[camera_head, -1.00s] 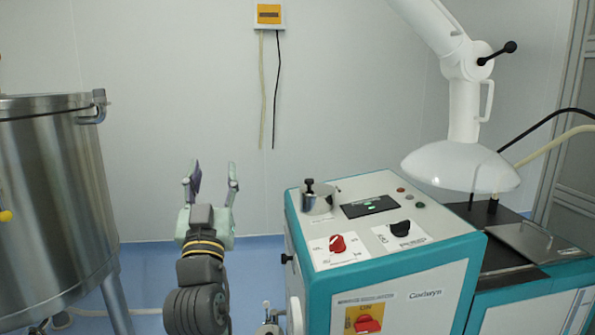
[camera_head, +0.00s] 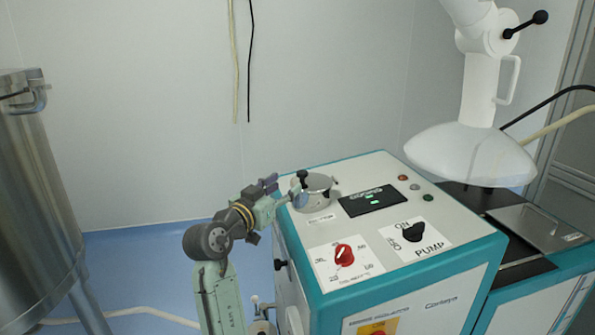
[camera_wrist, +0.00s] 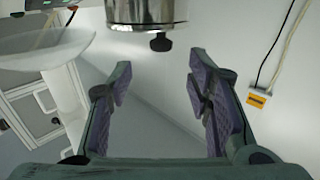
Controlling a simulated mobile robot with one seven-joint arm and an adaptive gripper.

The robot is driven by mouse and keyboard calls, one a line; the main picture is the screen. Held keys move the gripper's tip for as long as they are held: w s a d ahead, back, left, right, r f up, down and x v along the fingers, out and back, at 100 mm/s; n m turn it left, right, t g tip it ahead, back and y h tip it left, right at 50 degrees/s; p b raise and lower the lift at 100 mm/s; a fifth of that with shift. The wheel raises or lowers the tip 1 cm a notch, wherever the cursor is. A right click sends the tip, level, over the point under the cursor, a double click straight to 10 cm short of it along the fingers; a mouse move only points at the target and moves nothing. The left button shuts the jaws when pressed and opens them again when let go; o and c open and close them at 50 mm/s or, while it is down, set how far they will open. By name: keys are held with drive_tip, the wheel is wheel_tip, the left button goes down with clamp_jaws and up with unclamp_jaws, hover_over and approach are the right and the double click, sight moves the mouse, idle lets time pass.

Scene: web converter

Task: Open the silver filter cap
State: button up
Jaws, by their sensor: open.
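The silver filter cap (camera_head: 320,186) is a short round metal cylinder on the top left of the teal and white machine. Its black knob (camera_head: 303,175) shows at the cap's left side in the head view. In the wrist view the silver cylinder (camera_wrist: 146,12) is at the top edge, with the black knob (camera_wrist: 160,43) sticking out below it. My gripper (camera_head: 284,187) is just left of the cap. In the wrist view my gripper (camera_wrist: 160,68) is open and empty, its purple-padded fingers spread on either side, with the knob just beyond the gap.
The machine top carries a red knob (camera_head: 344,254), a black pump knob (camera_head: 414,232) and a dark display (camera_head: 372,200). A white hood (camera_head: 470,155) hangs at the right. A steel tank (camera_head: 35,200) stands at the left.

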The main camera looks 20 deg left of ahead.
sight(299, 175)
drive_tip(key=w, duration=0.2)
drive_tip(key=w+d+p, duration=0.1)
drive_tip(key=w, duration=0.2)
drive_tip(key=w+p, duration=0.1)
drive_tip(key=w, duration=0.2)
drive_tip(key=shift+w+d, duration=0.15)
drive_tip(key=shift+d, duration=0.1)
drive_tip(key=shift+c, duration=0.6)
clamp_jaws()
